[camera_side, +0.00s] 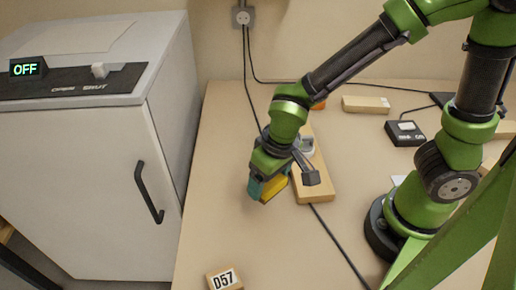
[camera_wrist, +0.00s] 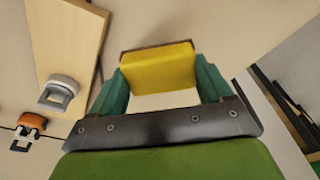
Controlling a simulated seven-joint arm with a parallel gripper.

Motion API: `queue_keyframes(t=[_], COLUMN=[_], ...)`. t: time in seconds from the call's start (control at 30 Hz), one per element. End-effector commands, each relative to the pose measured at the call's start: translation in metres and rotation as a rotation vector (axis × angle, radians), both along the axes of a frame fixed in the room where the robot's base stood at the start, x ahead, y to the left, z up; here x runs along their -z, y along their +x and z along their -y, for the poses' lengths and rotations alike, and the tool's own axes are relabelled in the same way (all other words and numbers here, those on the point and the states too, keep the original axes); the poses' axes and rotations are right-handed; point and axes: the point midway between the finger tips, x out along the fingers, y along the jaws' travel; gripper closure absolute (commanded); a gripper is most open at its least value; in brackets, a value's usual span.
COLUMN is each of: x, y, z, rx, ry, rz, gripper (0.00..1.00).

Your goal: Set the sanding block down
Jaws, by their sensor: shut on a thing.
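The sanding block is a yellow block with a brown face (camera_wrist: 158,67); in the wrist view it sits between the two teal fingers of my gripper (camera_wrist: 160,82). In the side view the yellow block (camera_side: 274,187) shows at the end of my gripper (camera_side: 265,188), over the left part of the bench. My gripper is shut on the block. Whether the block touches the bench top cannot be told. The far finger is mostly hidden in the side view.
A wooden board (camera_side: 318,187) with a grey fitting (camera_side: 307,145) lies just right of my gripper. A cabinet (camera_side: 85,180) stands left, its display reading OFF. A 057 tag (camera_side: 225,280) lies at the front. Black cables cross the bench (camera_side: 220,215). A black device (camera_side: 405,133) sits further right.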

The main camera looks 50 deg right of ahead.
Motion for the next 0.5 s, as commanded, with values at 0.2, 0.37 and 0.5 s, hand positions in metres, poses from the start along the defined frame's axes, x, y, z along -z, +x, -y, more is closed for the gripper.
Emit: queue_keyframes(t=[0.2, 0.37, 0.5], x=[0.014, 0.019, 0.023], y=[-0.056, -0.05, -0.021], z=[0.002, 0.0, -0.018], rx=[-0.067, -0.037, -0.032], ry=[-0.016, -0.018, -0.018], rz=[-0.015, -0.017, -0.017], gripper=[0.52, 0.52, 0.52])
